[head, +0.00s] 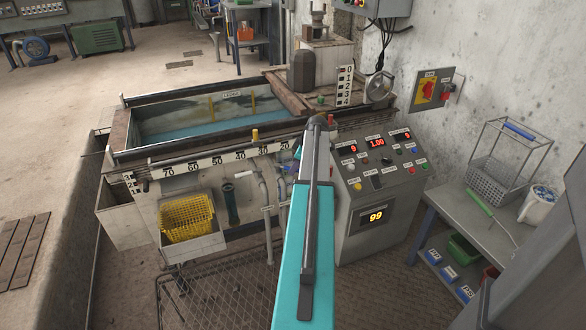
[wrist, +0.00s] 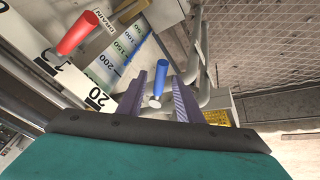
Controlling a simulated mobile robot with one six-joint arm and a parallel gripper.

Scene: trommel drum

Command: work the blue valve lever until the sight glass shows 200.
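The blue valve lever (wrist: 161,74) stands between the two fingers of my gripper (wrist: 158,98) in the wrist view. The fingers are apart, with a gap showing on both sides of the lever. A slanted sight glass scale (wrist: 119,47) with marks 50, 100, 150 and 200 lies just beyond the left finger. A blue strip runs along its edge, but the exact level cannot be read. In the head view my teal arm (head: 306,250) covers the valve area and hides my gripper; a small blue part (head: 297,153) shows beside it.
A red lever (wrist: 77,33) and a yellow-brown lever (wrist: 131,9) marked DRAIN are close by on the left in the wrist view. Grey pipes (wrist: 203,80) run beside the right finger. A control panel (head: 385,152) stands right of my arm; a display (head: 375,216) below reads 99.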

